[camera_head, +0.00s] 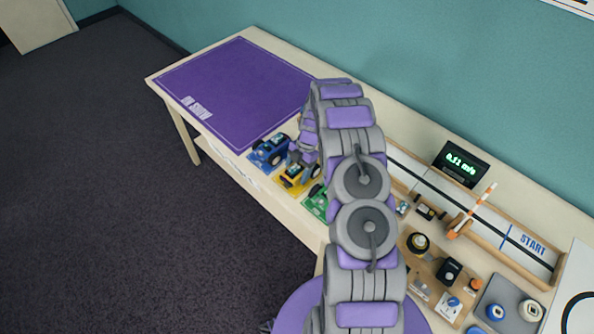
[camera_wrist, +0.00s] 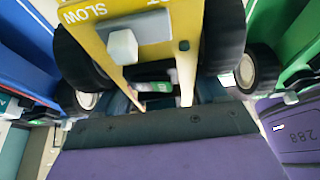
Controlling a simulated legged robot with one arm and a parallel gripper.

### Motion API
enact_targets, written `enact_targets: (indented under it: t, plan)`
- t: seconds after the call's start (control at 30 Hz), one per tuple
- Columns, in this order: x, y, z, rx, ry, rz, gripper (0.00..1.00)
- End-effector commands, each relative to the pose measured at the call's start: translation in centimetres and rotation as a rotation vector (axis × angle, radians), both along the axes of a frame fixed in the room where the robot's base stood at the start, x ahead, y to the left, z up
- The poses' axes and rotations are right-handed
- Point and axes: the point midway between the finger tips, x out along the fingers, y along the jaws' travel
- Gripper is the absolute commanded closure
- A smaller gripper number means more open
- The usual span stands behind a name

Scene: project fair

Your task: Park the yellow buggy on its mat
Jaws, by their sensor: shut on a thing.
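The yellow buggy (camera_head: 294,179) is between the blue buggy (camera_head: 268,151) and the green buggy (camera_head: 317,195), at the table's front edge. A yellow mat (camera_head: 279,183) shows at its front; I cannot tell whether its wheels touch it. My gripper (camera_head: 304,153) comes down from behind and is shut on the yellow buggy. In the wrist view the yellow buggy (camera_wrist: 135,32), with dark wheels and lettering reading "SLOW", fills the top middle. My purple gripper parts cover the bottom, and the grip itself is partly hidden.
A purple mat (camera_head: 235,85) lettered "ON SHOW" lies clear at the far left of the table. Blue and green buggies stand close on both sides. To the right are a track with a start line (camera_head: 525,242), a lit display (camera_head: 460,163) and several small parts.

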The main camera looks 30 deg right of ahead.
Motion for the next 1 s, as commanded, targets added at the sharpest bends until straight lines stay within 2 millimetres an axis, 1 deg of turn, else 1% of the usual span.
enact_targets:
  t: [0.7,0.73,1.0]
  plan:
    - [0.02,-0.04,-0.13,0.000,-0.001,0.000,0.55]
    - [0.02,-0.04,-0.13,0.000,-0.001,0.000,0.26]
    - [0.02,-0.05,-0.15,0.000,0.000,0.000,0.01]
